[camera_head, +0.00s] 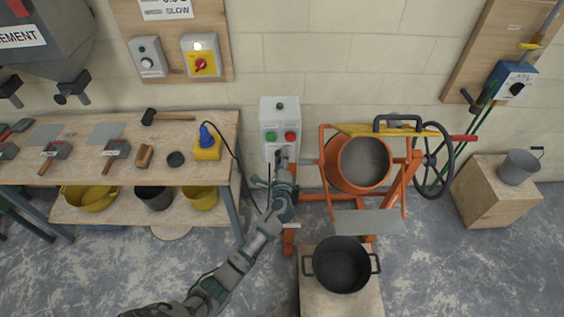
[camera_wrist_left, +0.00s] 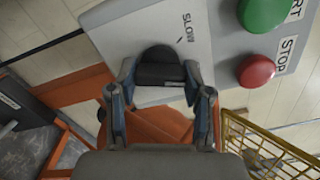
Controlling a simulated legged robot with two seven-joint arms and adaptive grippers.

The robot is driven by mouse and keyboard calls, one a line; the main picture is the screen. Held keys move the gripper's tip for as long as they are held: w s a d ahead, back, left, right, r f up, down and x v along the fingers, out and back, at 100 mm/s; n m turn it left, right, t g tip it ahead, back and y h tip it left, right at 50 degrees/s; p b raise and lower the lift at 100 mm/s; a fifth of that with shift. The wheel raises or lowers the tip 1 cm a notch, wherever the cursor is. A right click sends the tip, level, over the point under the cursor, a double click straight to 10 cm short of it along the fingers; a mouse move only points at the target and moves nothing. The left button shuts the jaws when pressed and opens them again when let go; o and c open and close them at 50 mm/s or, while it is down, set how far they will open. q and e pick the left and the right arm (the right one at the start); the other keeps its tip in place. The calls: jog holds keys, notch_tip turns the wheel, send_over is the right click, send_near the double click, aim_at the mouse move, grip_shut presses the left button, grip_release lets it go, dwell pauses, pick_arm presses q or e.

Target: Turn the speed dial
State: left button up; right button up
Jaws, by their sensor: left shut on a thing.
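The black speed dial (camera_wrist_left: 160,66) sits on a pale plate marked SLOW in the left wrist view. My left gripper (camera_wrist_left: 158,80) has its two fingers on either side of the dial and is shut on it. In the head view my left gripper (camera_head: 283,172) is at the lower part of the grey control box (camera_head: 280,110) and mostly hides the dial. The box carries a green button (camera_head: 270,136) and a red button (camera_head: 291,136); the left wrist view shows the red one (camera_wrist_left: 256,71) beside the word STOP. My right gripper is not in view.
The orange mixer (camera_head: 350,172) with a black handwheel (camera_head: 436,160) stands right of the box. A black tub (camera_head: 342,268) is on a block in front. A workbench (camera_head: 60,180) with tools and a yellow power unit (camera_head: 207,150) is on the left.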

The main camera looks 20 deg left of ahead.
pick_arm(q)
jog(key=n+b, duration=0.1)
jog(key=n, duration=0.1)
jog(key=n+b, duration=0.1)
jog(key=shift+a+f+n, duration=0.15)
jog(key=shift+f+n, duration=0.05)
jog(key=shift+n, duration=0.2)
jog(key=n+b, duration=0.3)
jog(key=n, duration=0.2)
jog(key=shift+n+b, duration=0.3)
jog(key=shift+n, duration=0.1)
jog(key=shift+f+n+b, duration=0.1)
jog(key=shift+n+b, duration=0.3)
jog(key=shift+n, duration=0.4)
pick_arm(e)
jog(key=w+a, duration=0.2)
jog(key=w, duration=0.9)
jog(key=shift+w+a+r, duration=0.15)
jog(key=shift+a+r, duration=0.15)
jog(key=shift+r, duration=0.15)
pick_arm(q)
jog(key=shift+f, duration=0.1)
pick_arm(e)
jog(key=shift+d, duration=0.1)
pick_arm(q)
jog(key=o, duration=1.1)
jog(key=shift+o, duration=0.3)
jog(key=shift+a, duration=0.15)
jog(key=shift+r, duration=0.2)
